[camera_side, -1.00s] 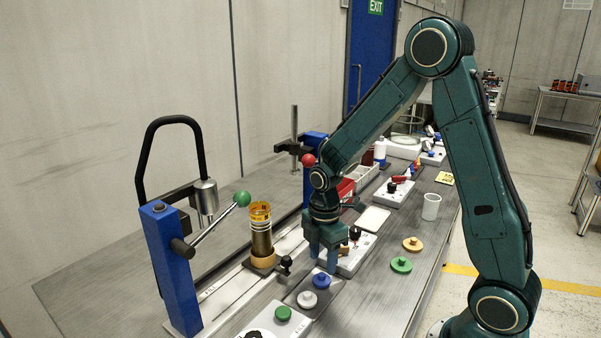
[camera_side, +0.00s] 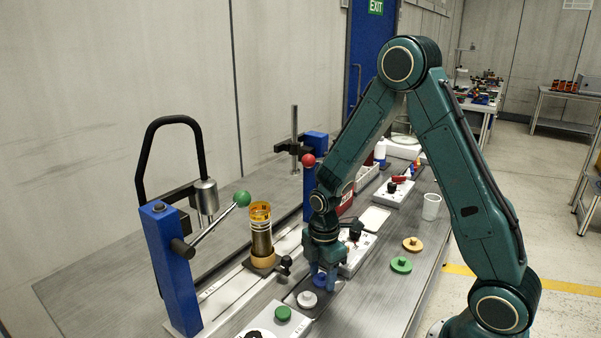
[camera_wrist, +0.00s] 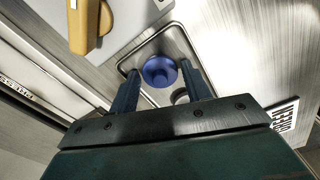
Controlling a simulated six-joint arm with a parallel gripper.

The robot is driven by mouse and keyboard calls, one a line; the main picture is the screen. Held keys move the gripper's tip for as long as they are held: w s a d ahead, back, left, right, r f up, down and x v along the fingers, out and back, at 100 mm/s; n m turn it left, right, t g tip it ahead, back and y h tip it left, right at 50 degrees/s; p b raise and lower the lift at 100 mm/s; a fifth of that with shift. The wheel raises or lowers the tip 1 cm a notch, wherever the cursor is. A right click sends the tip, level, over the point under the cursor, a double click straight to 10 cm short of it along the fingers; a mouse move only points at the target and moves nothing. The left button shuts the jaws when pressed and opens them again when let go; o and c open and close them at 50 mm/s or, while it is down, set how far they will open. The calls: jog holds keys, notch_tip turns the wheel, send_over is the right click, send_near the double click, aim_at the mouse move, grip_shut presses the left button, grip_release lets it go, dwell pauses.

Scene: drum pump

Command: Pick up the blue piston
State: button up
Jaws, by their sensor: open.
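The blue piston (camera_wrist: 160,72) sits in a shallow metal tray (camera_wrist: 185,42), seen from above in the wrist view. In the side view only a bit of the blue piston (camera_side: 319,281) shows beneath my gripper. My gripper (camera_side: 325,280) is low over the tray with its jaws open. In the wrist view my gripper's two fingers (camera_wrist: 161,80) stand on the left and right of the blue piston, with visible gaps. A silver-white piston (camera_side: 307,299) sits beside the blue one in the side view.
Green (camera_side: 401,265) and tan (camera_side: 412,244) discs lie to the right. A clear cylinder with an amber top (camera_side: 261,232) and a blue lever press (camera_side: 172,270) stand left. A white cup (camera_side: 431,206) is behind right.

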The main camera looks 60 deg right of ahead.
aim_at(322, 274)
jog(key=shift+c, duration=0.5)
jog(key=c, duration=0.6)
jog(key=shift+c, duration=0.2)
jog(key=shift+r, duration=0.2)
notch_tip(322, 274, up, 20)
jog(key=shift+f, duration=0.15)
dwell(0.4)
jog(key=w+a+r, duration=0.1)
jog(key=w+r, duration=0.1)
jog(key=w, duration=0.5)
jog(key=w+a+r+n, duration=0.1)
jog(key=w+a+r, duration=0.1)
jog(key=w, duration=0.6)
jog(key=shift+w+a, duration=0.15)
jog(key=shift+a, duration=0.1)
